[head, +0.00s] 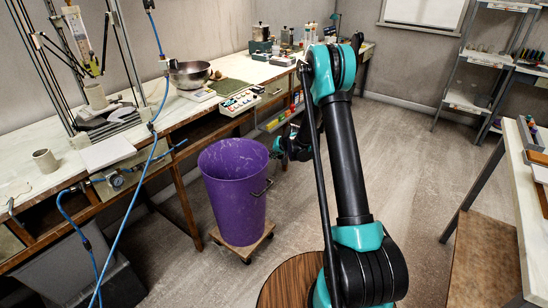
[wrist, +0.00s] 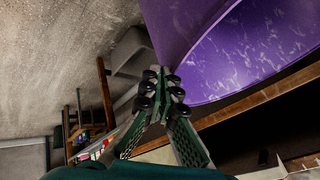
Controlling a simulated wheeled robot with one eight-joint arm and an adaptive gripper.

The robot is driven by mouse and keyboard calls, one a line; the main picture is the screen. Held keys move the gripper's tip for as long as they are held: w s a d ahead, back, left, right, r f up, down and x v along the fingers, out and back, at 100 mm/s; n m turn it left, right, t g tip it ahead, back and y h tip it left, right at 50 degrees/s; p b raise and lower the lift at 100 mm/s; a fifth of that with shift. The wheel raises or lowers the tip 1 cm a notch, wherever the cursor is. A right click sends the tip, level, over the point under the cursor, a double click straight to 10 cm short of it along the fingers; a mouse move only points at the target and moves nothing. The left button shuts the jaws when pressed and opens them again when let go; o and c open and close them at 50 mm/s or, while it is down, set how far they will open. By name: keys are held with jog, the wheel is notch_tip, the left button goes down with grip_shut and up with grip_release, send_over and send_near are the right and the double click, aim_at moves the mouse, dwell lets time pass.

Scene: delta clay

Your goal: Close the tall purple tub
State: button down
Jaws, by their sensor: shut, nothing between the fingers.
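No separate lid can be made out. My gripper (head: 281,156) is beside the tub's upper right side, near rim height, partly hidden by my arm. In the wrist view the tub (wrist: 215,45) fills the upper right, with pale smears on its purple surface. My gripper's fingertips (wrist: 162,92) are together and empty, close to the tub's edge; whether they touch it is unclear.
The tub rests on a wheeled wooden dolly (head: 243,243). A blue hose (head: 152,125) hangs at left. Open floor (head: 405,165) lies to the right, before another table (head: 522,190).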

aim_at(232, 140)
jog(key=w+a, duration=1.6)
jog(key=a, duration=0.5)
jog(key=shift+w, duration=0.25)
jog(key=shift+a, duration=0.1)
